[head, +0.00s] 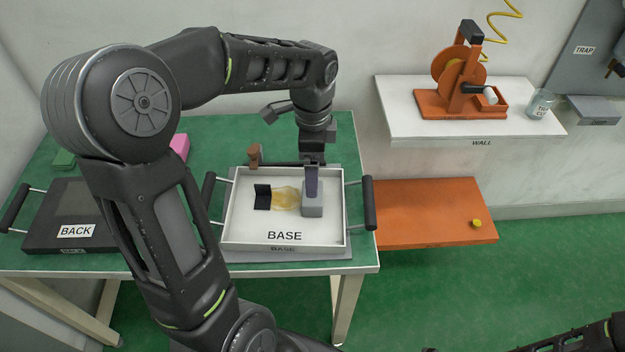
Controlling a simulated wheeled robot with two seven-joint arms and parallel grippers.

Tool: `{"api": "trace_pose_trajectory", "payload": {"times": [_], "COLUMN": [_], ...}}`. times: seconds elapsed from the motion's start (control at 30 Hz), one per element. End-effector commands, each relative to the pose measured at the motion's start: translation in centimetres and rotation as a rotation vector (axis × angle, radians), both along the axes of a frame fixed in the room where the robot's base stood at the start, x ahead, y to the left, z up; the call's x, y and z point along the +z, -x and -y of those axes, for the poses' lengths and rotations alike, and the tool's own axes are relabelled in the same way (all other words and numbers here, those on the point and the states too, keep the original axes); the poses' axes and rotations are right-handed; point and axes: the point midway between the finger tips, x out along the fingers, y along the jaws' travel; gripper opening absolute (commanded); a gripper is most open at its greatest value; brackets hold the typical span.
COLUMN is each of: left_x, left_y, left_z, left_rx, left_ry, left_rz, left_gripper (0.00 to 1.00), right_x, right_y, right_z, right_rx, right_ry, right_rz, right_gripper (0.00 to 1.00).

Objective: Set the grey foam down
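I cannot tell whether the foam's underside touches the tray floor. My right gripper is out of view; only part of that arm shows at the bottom right.
The tray with black handles stands on the green table (340,140). A dark BACK case (60,205), a pink block (180,146) and a brown piece (254,155) are nearby. A white WALL shelf (400,118) holds an orange machine (458,75) and a jar (540,104).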

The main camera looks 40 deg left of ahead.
Motion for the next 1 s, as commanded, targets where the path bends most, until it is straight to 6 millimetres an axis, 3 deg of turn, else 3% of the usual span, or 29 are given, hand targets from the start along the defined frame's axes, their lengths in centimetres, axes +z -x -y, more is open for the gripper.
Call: {"api": "trace_pose_trajectory", "payload": {"times": [0.23,0.83,1.0], "left_x": [1.9,1.8,1.0], "left_y": [0.0,0.0,-0.5], "left_z": [0.1,0.0,0.7], "left_rx": [-0.001,0.000,0.026], "left_ry": [0.001,0.001,0.014], "left_rz": [0.001,-0.001,0.017], "left_gripper": [0.94,0.94,0.94], "right_x": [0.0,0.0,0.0], "right_y": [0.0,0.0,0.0], "right_z": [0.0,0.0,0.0], "right_rx": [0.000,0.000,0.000], "right_ry": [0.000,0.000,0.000], "right_rz": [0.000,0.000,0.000], "right_gripper": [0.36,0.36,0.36]}}
